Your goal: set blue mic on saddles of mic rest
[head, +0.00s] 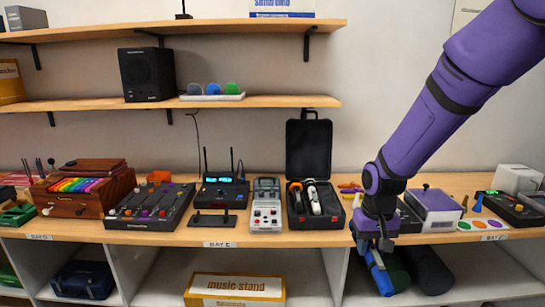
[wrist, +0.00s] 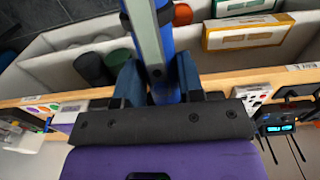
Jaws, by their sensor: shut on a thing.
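The blue mic (head: 379,275) is in my gripper (head: 374,243), hanging down at a tilt in front of the bench edge. In the wrist view the blue mic (wrist: 167,75) runs between the two fingers of my gripper (wrist: 159,78), which are shut on it; its far end runs out of the top of the picture. A low black stand (head: 212,220), apparently the mic rest, is on the bench near the front edge, left of my gripper, before the receiver. It looks empty; its saddles are too small to make out clearly.
On the bench, a receiver with antennas (head: 221,191), a grey device (head: 266,215) and an open black case (head: 315,214) with mics stand left of my gripper. A purple-topped box (head: 434,205) is to its right. Below are cubbies with a music stand box (head: 235,289).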

